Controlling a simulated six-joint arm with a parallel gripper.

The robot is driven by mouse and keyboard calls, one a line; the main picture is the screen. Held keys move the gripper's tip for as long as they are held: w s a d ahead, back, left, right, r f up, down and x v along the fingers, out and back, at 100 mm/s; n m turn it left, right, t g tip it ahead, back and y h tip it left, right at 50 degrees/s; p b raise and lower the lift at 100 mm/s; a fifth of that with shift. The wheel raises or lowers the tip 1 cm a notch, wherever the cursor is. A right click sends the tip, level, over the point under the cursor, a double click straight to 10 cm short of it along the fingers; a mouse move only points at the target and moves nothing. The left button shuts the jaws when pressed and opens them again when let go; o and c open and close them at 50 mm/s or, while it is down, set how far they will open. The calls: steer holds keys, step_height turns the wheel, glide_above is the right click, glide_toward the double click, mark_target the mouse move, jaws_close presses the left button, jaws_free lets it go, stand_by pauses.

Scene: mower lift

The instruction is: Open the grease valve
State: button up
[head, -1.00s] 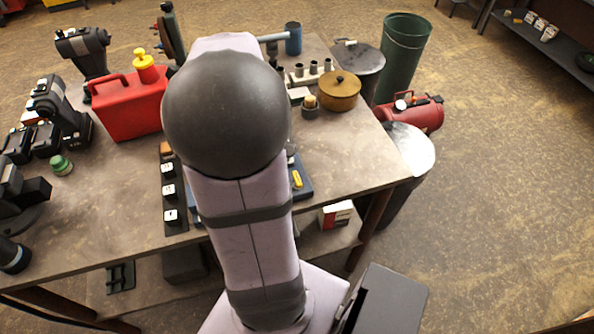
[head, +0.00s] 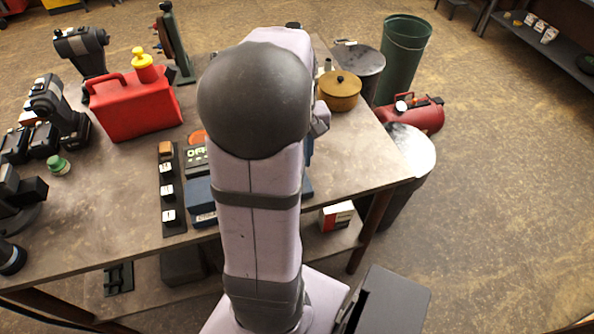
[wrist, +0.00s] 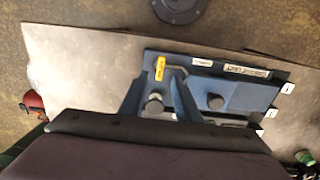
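A small yellow lever (wrist: 160,68) stands on a blue metal fixture (wrist: 240,90) in the wrist view; I take it to be the grease valve's handle. The fixture carries pale labels that appear upside down. In the head view part of the blue fixture (head: 203,215) shows left of my arm; the lever is hidden behind the arm. A dark part of my own wrist fills the bottom of the wrist view.
A row of white switches (head: 168,190), a red jerrycan (head: 135,105) and a brown lidded pot (head: 339,92) stand on the table around my arm. A green bin (head: 403,55) and a red tank (head: 412,115) are beyond its right edge. The table's front right corner is clear.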

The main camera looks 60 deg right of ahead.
steer(key=shift+f+p, duration=0.55)
steer(key=shift+f, duration=2.3)
steer(key=shift+c, duration=0.3)
jaws_close()
